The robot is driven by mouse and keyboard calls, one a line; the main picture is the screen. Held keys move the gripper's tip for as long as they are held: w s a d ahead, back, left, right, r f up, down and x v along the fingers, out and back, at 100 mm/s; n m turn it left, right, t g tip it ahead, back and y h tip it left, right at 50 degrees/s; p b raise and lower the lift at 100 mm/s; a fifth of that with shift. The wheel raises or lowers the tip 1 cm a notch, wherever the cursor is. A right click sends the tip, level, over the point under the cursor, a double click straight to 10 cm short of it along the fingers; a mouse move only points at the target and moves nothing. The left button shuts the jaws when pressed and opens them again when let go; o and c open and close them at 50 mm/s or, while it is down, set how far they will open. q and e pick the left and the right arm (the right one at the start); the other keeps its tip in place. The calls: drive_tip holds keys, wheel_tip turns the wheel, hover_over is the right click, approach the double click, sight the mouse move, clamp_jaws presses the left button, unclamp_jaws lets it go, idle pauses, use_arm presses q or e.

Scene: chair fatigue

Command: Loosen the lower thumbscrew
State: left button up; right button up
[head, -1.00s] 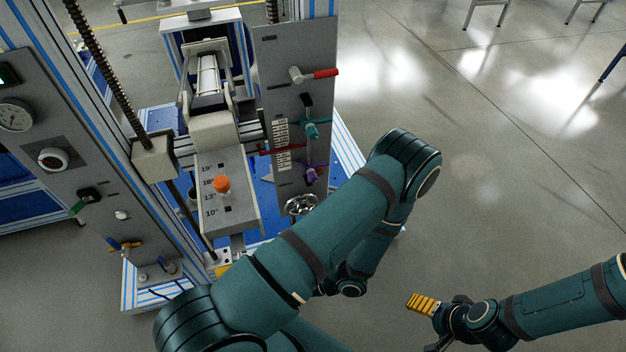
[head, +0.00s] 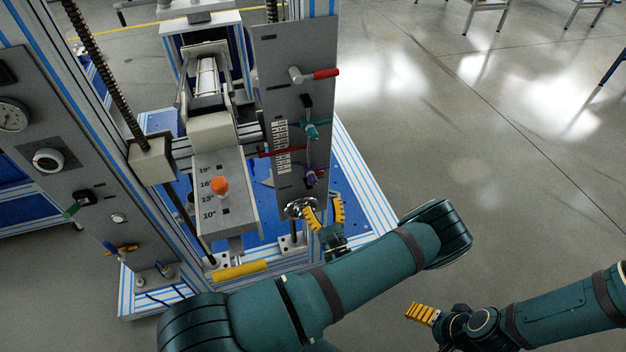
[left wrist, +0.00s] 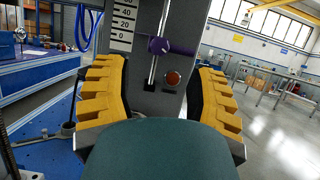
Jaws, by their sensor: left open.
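The lower thumbscrew is the purple one (head: 312,177), set on a vertical slot in the grey panel (head: 290,90). It also shows in the left wrist view (left wrist: 163,46), straight ahead between my fingers, beside a printed scale. A teal thumbscrew (head: 312,131) sits higher on the same slot. My left gripper (head: 324,210) is open and empty, a little below the purple thumbscrew and apart from it. In the left wrist view its yellow-padded fingers (left wrist: 158,72) frame the panel. My right gripper (head: 427,318) is at the lower right, far from the panel; only one yellow finger shows clearly.
A silver handwheel (head: 300,207) is close beside my left fingers. A red-handled lever (head: 314,75) sticks out above. An orange-knobbed seat bracket (head: 221,190) stands to the left.

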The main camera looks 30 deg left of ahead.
sight(314, 184)
use_arm(q)
drive_tip(key=x, duration=0.7)
drive_tip(key=shift+w+a+r, duration=0.15)
drive_tip(key=shift+a, duration=0.1)
clamp_jaws()
